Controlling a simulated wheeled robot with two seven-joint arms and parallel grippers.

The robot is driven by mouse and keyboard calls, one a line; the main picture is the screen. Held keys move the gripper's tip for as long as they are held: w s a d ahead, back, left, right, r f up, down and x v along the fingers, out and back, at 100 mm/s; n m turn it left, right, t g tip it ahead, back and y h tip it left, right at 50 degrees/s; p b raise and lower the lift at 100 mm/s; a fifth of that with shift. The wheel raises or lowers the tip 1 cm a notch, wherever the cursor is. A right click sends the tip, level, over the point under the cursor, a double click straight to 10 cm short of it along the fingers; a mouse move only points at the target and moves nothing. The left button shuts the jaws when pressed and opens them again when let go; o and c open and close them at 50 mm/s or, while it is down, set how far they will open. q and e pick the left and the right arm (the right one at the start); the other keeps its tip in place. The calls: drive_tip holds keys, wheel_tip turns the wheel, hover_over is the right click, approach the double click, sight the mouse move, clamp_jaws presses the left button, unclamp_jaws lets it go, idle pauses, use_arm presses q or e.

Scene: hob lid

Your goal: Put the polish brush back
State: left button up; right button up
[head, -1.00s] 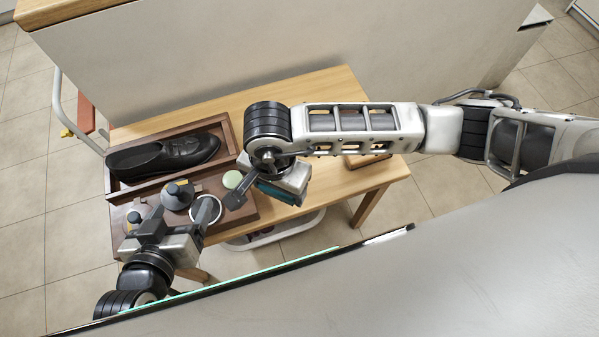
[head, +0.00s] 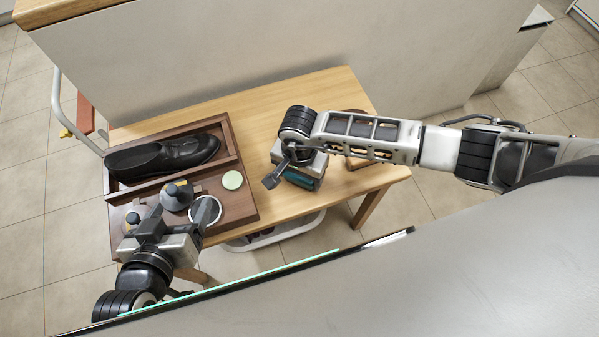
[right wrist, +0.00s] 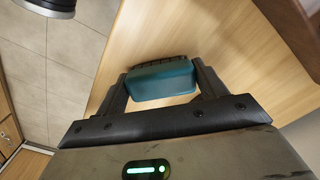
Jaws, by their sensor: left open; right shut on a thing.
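My right gripper (right wrist: 163,88) is shut on a teal block with a dark, bristle-like edge, which looks like the polish brush (right wrist: 160,82). In the head view, the teal brush (head: 302,179) is under my right gripper, over the bare wood right of the brown tray (head: 246,208). I cannot tell whether it touches the table. My left gripper (head: 181,218) is open over the tray's front part, close to the grey knobbed pieces (head: 177,194); it hides part of that area.
A black shoe (head: 165,155) lies in the tray's rear compartment. A pale green disc (head: 232,180) sits near the tray's right side. A brown-edged item (head: 356,161) is partly hidden behind my right arm. The wooden table (head: 300,92) is clear at the back, below a grey panel.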

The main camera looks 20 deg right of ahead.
drive_tip(key=o, duration=0.9)
drive_tip(key=shift+f, duration=0.1)
